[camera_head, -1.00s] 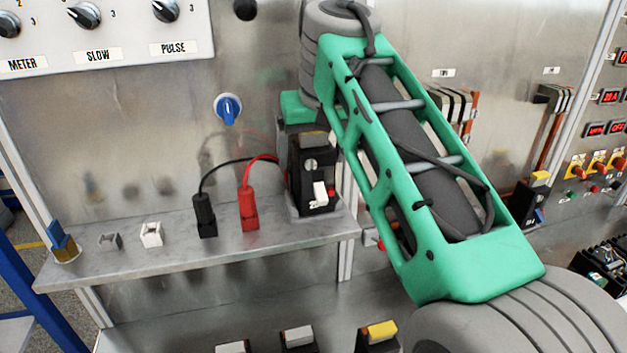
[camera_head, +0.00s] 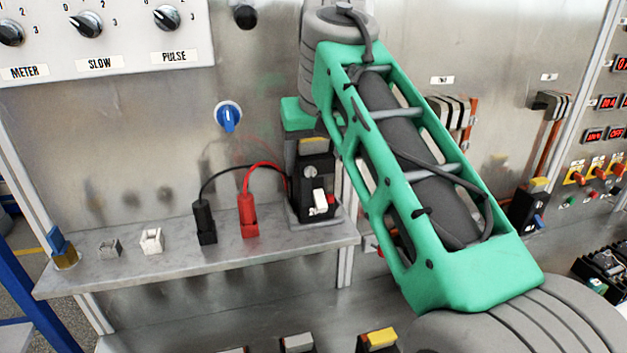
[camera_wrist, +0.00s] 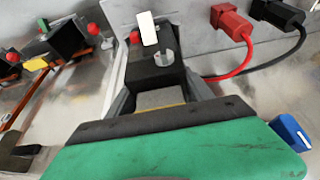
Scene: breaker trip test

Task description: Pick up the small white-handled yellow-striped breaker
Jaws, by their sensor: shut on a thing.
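The small breaker (camera_head: 318,172) is black with a white handle and a yellow stripe on top. It stands upright at the right end of the metal shelf, with the red and black leads reaching its left side. It also shows in the wrist view (camera_wrist: 158,72), with its white handle at the top. My gripper (camera_wrist: 160,95) is shut on the breaker, one finger on each side. In the head view my green arm hides part of the gripper and the area behind the breaker. I cannot tell whether the breaker's base touches the shelf.
The metal shelf (camera_head: 120,275) also holds a red plug (camera_head: 248,215), a black plug (camera_head: 205,222), a white clip (camera_head: 152,241), a grey clip (camera_head: 109,248) and a blue-topped part (camera_head: 62,248). A blue knob (camera_head: 229,116) sticks out of the panel. More breakers lie below.

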